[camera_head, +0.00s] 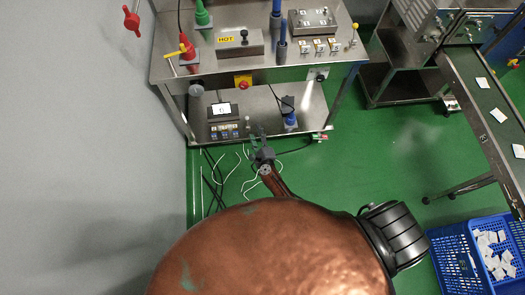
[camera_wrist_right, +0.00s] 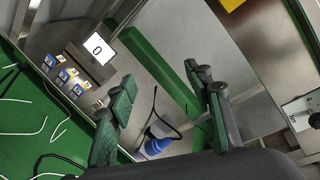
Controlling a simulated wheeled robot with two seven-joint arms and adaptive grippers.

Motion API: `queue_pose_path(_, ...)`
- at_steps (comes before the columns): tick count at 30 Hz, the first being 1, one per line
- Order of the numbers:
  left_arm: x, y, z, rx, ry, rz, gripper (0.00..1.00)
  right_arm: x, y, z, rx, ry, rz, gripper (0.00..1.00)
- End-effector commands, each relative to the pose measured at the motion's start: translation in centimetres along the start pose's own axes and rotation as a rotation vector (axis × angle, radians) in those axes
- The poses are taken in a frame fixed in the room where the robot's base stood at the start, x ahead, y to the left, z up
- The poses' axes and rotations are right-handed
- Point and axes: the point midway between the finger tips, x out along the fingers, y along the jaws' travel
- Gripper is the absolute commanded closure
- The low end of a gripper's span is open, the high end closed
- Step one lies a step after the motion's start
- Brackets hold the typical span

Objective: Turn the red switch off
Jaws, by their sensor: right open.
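A red knob on a yellow plate (camera_head: 243,83) sits under the front edge of the upper shelf of the steel bench. A red lever-like handle (camera_head: 132,20) is on the grey wall at upper left. A small red part (camera_head: 322,137) lies by the bench's right front foot. I cannot tell from the pictures which is the red switch. My right gripper (camera_head: 262,145) is open and empty in front of the lower shelf; its spread fingers show in the right wrist view (camera_wrist_right: 166,100). A yellow patch (camera_wrist_right: 232,4) is cut off at that view's top edge. My left gripper is not in view.
The lower shelf (camera_head: 258,98) holds a device with a display (camera_head: 222,109) and a blue plug-like item (camera_head: 290,118). Loose cables (camera_head: 215,170) lie on the green floor. A conveyor (camera_head: 480,95) and blue crates (camera_head: 455,255) stand at right.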

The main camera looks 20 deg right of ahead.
Motion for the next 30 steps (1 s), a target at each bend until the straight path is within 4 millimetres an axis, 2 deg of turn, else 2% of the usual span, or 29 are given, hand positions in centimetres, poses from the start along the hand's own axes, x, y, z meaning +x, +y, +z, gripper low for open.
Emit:
queue_pose_path(9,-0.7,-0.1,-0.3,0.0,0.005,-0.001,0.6,-2.7,4.1,-3.1,-0.234,-0.012,0.102,0.53)
queue_pose_path(15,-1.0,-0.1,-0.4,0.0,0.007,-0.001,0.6,-4.0,6.0,-4.5,-0.338,-0.024,0.151,0.53)
queue_pose_path(21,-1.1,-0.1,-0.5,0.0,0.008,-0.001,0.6,-4.6,6.8,-5.2,-0.38,-0.03,0.172,0.53)
queue_pose_path(30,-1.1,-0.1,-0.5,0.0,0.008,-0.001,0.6,-4.7,6.8,-5.2,-0.383,-0.03,0.173,0.53)
